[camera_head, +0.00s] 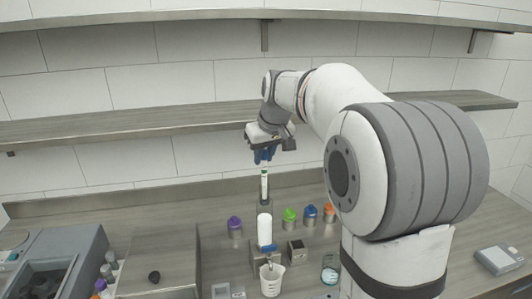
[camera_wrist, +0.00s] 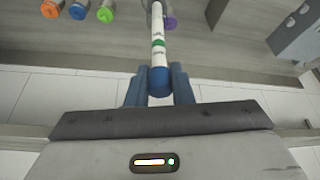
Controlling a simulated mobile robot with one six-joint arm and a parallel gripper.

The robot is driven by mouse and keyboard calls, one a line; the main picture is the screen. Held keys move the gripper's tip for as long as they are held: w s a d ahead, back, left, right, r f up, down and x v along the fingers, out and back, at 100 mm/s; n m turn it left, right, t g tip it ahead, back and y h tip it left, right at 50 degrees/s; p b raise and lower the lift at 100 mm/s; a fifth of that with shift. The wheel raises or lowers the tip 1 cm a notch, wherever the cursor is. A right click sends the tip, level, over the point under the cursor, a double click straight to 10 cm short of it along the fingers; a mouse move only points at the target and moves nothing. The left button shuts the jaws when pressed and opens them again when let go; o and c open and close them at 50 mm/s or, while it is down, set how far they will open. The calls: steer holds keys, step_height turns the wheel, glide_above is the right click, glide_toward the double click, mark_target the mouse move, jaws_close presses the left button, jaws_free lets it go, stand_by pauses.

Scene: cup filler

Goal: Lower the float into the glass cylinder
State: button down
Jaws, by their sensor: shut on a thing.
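The float (camera_head: 264,187) is a slim white stick with a green band, hanging roughly upright below my gripper (camera_head: 264,157). In the wrist view, the blue fingers of my gripper (camera_wrist: 159,88) are shut on the blue end of the float (camera_wrist: 157,35). A grey, see-through upright shape, seemingly the glass cylinder (camera_head: 259,207), stands under the float in the head view. Its lower part is hidden behind a white upright body. The float's lower end appears to be at or near its mouth; I cannot tell whether it is inside.
A white upright body (camera_head: 264,230) stands in front, above a white beaker (camera_head: 271,279). Purple-lidded (camera_head: 235,223), green-lidded (camera_head: 289,215) and other capped jars flank the cylinder. A grey machine (camera_head: 60,262) is at left and a small scale (camera_head: 498,259) at right. A shelf (camera_head: 130,122) runs behind my gripper.

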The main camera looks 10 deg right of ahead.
mark_target(265, 180)
steer(key=shift+f+b, duration=3.35)
steer(key=shift+f, duration=1.25)
steer(key=c, duration=1.2)
jaws_free()
steer(key=v, duration=0.7)
steer(key=shift+s+r+b, duration=0.1)
steer(key=shift+s+b, duration=0.05)
steer(key=shift+b, duration=0.2)
steer(key=s+f+m, duration=0.1)
steer(key=s+f, duration=0.4)
steer(key=s, duration=0.4)
steer(key=s+f+m, duration=0.1)
steer(key=s+f, duration=0.5)
steer(key=s, duration=0.3)
steer(key=s+f+m+g+h, duration=0.1)
steer(key=s+f, duration=0.4)
steer(key=s, duration=0.4)
steer(key=shift+s+f, duration=0.2)
steer(key=shift+f, duration=0.1)
